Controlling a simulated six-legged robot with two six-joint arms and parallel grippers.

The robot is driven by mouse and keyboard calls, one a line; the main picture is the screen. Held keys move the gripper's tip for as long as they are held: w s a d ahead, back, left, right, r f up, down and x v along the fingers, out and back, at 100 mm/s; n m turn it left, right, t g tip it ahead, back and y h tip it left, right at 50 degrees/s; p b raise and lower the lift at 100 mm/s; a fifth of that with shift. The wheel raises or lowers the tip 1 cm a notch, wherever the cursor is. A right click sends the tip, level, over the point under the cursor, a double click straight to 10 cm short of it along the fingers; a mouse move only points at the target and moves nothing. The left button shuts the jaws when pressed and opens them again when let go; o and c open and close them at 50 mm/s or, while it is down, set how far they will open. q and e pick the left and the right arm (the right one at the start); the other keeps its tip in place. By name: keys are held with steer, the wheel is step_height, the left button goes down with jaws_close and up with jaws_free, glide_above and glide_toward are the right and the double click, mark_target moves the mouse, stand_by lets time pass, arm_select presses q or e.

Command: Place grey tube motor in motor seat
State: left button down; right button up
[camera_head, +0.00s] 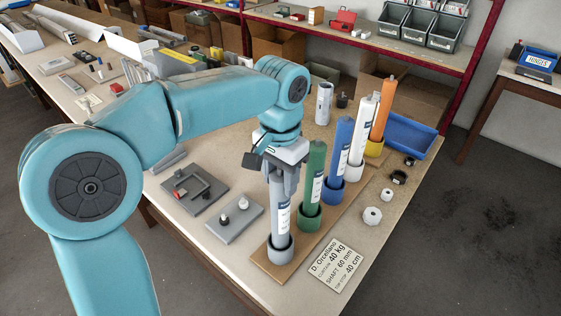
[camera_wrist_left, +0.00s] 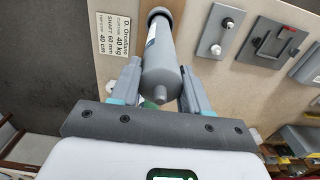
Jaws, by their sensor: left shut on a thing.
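The grey tube motor (camera_head: 281,208) stands upright with its lower end in a grey cup (camera_head: 281,250) at the near end of a wooden strip. My left gripper (camera_head: 282,180) points down from above and is shut on its upper part. The wrist view shows the grey motor (camera_wrist_left: 163,58) between the two fingers of the left gripper (camera_wrist_left: 155,92). A grey plate with an upright frame and a red part (camera_head: 193,189) lies left of the motor; I cannot tell for sure that it is the motor seat. My right gripper is not in view.
Green (camera_head: 313,180), blue (camera_head: 338,160), white (camera_head: 361,140) and orange (camera_head: 382,112) tubes stand in cups in a row behind the grey one. A plate with two pegs (camera_head: 234,217) lies close on the left. A label card (camera_head: 335,265) lies at the front right.

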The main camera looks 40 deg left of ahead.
arm_select(q)
steer(key=shift+f, duration=0.1)
steer(key=shift+w, duration=0.1)
steer(key=shift+f, duration=0.15)
steer(key=shift+f, duration=0.15)
steer(key=c, duration=0.5)
jaws_free()
steer(key=shift+d, duration=0.1)
steer(key=shift+c, duration=0.2)
